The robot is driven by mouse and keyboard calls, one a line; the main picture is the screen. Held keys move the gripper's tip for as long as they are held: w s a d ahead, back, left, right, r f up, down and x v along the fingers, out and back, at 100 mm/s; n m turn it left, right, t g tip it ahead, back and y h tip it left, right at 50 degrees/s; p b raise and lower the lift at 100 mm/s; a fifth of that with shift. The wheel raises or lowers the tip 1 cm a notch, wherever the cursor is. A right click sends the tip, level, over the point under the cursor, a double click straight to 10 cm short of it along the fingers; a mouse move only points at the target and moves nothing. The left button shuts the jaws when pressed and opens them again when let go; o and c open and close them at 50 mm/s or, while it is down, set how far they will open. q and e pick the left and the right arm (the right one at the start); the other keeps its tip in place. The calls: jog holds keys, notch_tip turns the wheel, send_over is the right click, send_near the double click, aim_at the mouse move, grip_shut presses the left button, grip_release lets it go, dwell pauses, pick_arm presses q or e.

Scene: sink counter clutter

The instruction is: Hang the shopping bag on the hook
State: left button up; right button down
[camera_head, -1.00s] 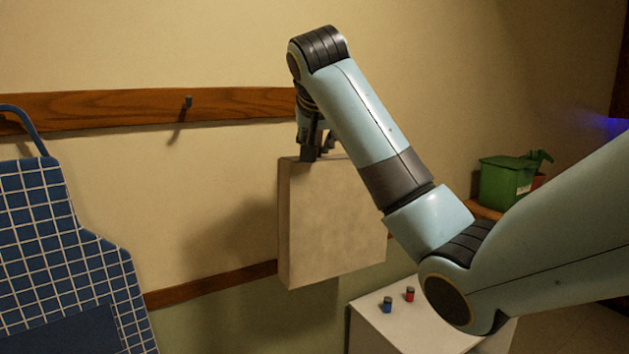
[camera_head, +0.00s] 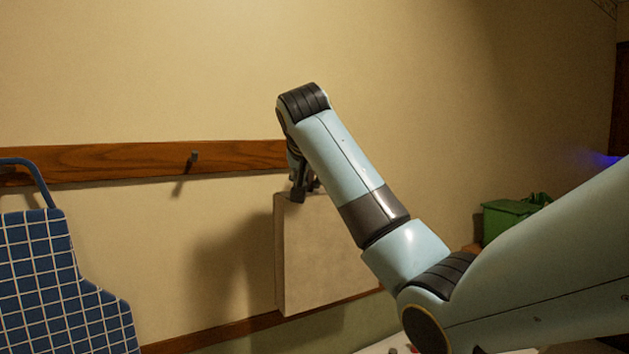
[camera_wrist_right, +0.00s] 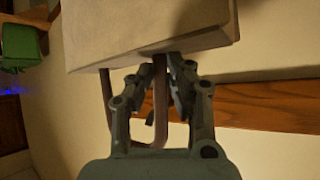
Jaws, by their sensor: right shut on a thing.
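The shopping bag (camera_head: 322,262) is a beige, box-shaped bag hanging upright below my right gripper (camera_head: 303,190), in front of the wall. In the right wrist view the bag (camera_wrist_right: 140,28) fills the top, and my right gripper (camera_wrist_right: 168,80) is shut on its brown strap handle (camera_wrist_right: 160,100). The hook (camera_head: 193,158) is a small dark peg on the wooden wall rail (camera_head: 120,163), left of the bag and a little higher than the gripper. The bag is apart from the hook. My left gripper is out of view.
A blue checked apron (camera_head: 50,280) hangs from the rail at the left by a blue loop. A green box (camera_head: 505,218) stands at the right. A white surface (camera_head: 385,346) shows at the bottom edge. The wall between hook and bag is clear.

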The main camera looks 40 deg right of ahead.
jog(key=shift+w+d+f, duration=0.1)
jog(key=shift+w+d, duration=0.1)
jog(key=shift+w, duration=0.95)
jog(key=shift+w+d, duration=0.2)
jog(key=shift+w, duration=0.9)
jog(key=shift+w+d+f, duration=0.1)
jog(key=shift+w+f, duration=0.6)
jog(key=shift+f, duration=0.15)
jog(key=c, duration=1.2)
grip_release()
jog(key=v, duration=1.2)
